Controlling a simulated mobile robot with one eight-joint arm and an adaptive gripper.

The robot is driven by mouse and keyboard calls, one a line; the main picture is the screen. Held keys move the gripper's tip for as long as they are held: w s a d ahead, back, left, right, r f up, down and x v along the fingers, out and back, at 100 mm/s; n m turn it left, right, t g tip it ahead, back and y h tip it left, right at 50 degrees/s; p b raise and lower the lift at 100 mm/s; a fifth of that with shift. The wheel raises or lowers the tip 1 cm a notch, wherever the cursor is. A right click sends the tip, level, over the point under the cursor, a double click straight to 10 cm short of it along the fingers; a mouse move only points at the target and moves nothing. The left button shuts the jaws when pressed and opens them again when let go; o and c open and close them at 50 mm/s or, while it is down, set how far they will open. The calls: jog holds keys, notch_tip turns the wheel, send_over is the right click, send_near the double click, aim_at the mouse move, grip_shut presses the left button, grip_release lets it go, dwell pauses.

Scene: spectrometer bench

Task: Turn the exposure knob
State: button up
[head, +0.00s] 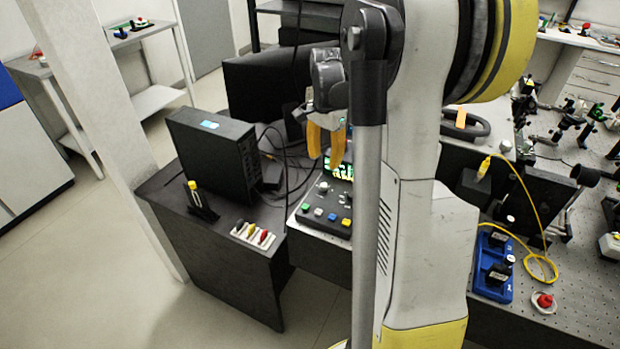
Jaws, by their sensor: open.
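A dark control box (334,203) with a row of coloured buttons stands on the bench in the middle of the head view. A small pale knob (323,187) sits on its top panel; I cannot read a label to tell whether it is the exposure knob. A lit green display (341,171) shows behind it. My gripper (325,152), with orange fingers, is open and empty. It hangs above and behind the knob in the picture, apparently apart from it. My arm hides the right side of the box.
Left of the box are a black computer case (212,150), a black stand with a yellow top (200,203) and a strip of coloured pieces (253,235). A blue tray (491,268), a yellow cable (521,245) and a red button (544,301) lie on the right bench.

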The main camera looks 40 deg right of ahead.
aim_at(323, 185)
notch_tip(323, 185, down, 10)
jog(key=b, duration=0.3)
jog(key=shift+f, duration=0.1)
grip_shut()
